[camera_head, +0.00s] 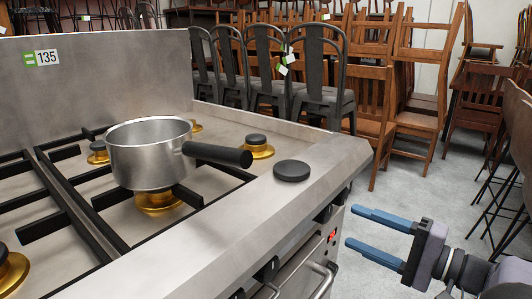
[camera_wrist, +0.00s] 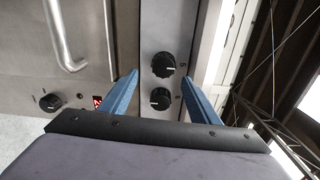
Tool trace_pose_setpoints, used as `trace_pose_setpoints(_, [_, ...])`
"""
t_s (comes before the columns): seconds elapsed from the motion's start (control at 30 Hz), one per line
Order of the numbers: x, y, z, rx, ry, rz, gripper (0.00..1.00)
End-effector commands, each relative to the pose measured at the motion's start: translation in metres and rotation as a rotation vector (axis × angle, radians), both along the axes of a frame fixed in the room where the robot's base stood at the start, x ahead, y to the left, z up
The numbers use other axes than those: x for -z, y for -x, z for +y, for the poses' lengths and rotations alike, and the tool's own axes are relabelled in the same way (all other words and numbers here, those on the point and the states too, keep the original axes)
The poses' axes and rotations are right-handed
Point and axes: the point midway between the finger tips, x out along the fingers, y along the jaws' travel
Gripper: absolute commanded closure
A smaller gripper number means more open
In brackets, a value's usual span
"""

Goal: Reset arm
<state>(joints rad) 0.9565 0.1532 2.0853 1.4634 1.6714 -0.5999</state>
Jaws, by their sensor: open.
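My gripper (camera_head: 352,226) is at the lower right of the head view, off the right front side of the steel stove (camera_head: 235,200). Its two blue fingers are spread apart with nothing between them, pointing left toward the stove. In the wrist view my gripper (camera_wrist: 165,90) faces the stove's front panel. Two black knobs (camera_wrist: 161,65) show beyond and between the fingertips, apart from them as far as I can tell.
A steel pot (camera_head: 140,160) with a black handle sits over a burner. A black round disc (camera_head: 292,171) lies on the stove's right edge. An oven handle (camera_wrist: 68,38) juts from the front. Metal chairs (camera_head: 318,80) and stacked wooden chairs (camera_head: 420,95) stand behind. Grey floor shows at right.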

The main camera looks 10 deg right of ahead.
Motion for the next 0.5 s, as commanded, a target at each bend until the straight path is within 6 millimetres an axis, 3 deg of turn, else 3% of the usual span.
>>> trace_pose_setpoints(0.07, [0.019,-0.006,-0.008,0.046,-0.009,0.113,0.44])
trace_pose_setpoints(0.17, [0.07,-0.001,-0.017,0.093,0.029,0.331,0.44])
trace_pose_setpoints(0.23, [0.111,0.012,-0.021,0.121,0.072,0.492,0.44])
trace_pose_setpoints(0.4, [0.207,0.073,-0.034,0.17,0.248,0.853,0.44])
trace_pose_setpoints(0.5, [0.245,0.114,-0.042,0.172,0.401,0.999,0.44])
